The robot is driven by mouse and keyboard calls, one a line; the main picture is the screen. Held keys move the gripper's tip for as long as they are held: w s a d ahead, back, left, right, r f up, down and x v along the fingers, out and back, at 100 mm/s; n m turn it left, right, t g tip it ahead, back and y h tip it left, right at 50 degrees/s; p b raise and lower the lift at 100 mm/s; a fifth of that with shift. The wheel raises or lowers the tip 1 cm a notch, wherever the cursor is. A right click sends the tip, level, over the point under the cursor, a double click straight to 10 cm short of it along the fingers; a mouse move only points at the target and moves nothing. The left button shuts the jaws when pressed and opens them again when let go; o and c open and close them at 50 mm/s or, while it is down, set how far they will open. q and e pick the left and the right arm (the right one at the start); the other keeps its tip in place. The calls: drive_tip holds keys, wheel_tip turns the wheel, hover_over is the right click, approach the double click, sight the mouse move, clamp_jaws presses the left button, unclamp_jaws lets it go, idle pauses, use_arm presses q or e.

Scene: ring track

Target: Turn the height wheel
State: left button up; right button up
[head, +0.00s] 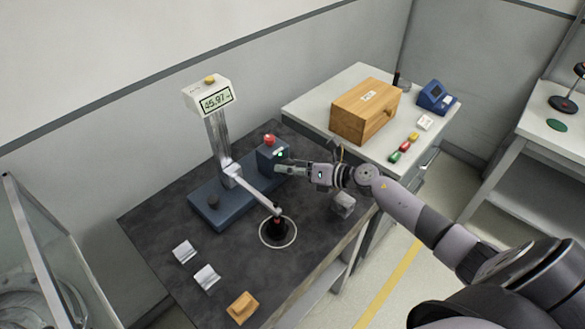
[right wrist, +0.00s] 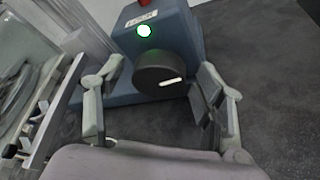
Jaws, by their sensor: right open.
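The height wheel, a dark round knob with a white mark (right wrist: 160,74), sticks out of the blue gauge's control box (right wrist: 190,40) in the right wrist view. A green light glows above it. In the head view the control box (head: 271,157) with a red button on top stands at the gauge's far end. My right gripper (right wrist: 150,100) is open, with one finger on each side of the wheel and a gap on the left. In the head view my right gripper (head: 285,167) is at the front of the box and hides the wheel. My left gripper is not in view.
The gauge's display (head: 215,101) reads 45.97. Its arm reaches over a black round part (head: 279,229) in a white ring. Metal blocks (head: 207,277) and an orange block (head: 242,307) lie at the front. A wooden box (head: 364,112) stands on the white table.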

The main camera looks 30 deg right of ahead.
drive_tip(key=shift+s, duration=0.1)
drive_tip(key=v, duration=1.2)
drive_tip(key=shift+f, duration=0.1)
